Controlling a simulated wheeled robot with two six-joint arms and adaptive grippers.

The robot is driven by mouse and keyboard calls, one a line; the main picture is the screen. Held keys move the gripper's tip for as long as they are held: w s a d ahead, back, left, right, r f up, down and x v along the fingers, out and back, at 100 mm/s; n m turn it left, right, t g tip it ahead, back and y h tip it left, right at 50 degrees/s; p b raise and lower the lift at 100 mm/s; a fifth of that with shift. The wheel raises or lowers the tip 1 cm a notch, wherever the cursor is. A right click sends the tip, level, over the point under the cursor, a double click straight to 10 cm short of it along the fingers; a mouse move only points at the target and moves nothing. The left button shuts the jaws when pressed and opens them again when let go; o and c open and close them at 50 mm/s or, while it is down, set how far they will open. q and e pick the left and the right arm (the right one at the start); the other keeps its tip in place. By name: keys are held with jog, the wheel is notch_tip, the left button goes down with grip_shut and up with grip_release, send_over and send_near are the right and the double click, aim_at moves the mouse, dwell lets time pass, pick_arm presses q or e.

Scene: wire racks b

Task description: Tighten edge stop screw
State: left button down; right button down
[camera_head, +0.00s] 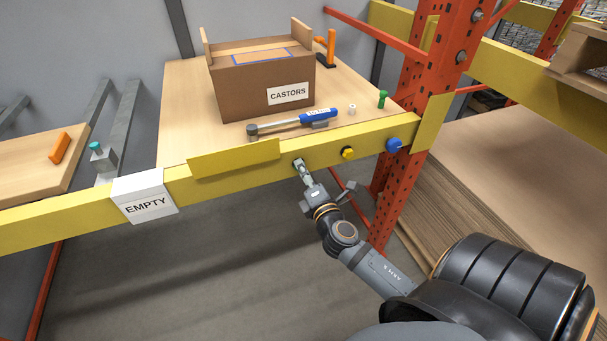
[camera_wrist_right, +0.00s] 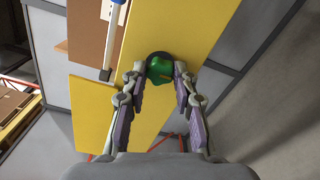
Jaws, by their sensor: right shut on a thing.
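A green screw knob (camera_wrist_right: 160,68) with a dark ring behind it sits on the front face of the yellow beam in the right wrist view. My right gripper (camera_wrist_right: 159,76) is shut on this knob, one finger on each side. In the head view my right gripper (camera_head: 299,164) meets the front of the yellow beam (camera_head: 235,158) and largely hides the knob. To its right a yellow knob (camera_head: 347,153) and a blue knob (camera_head: 394,145) stand on the same beam. My left gripper is not in view.
A CASTORS box (camera_head: 240,92), a blue-handled tool (camera_head: 314,115), a green peg (camera_head: 382,99) and a small white piece (camera_head: 352,109) are on the wooden shelf. An EMPTY sign (camera_head: 145,196) hangs on the beam. An orange upright (camera_head: 408,110) stands at right. Below the beam is open floor.

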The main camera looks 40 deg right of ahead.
jog(key=shift+m, duration=0.3)
jog(key=c, duration=1)
grip_release()
jog(key=shift+c, duration=0.2)
jog(key=v, duration=1.2)
jog(key=shift+d, duration=0.1)
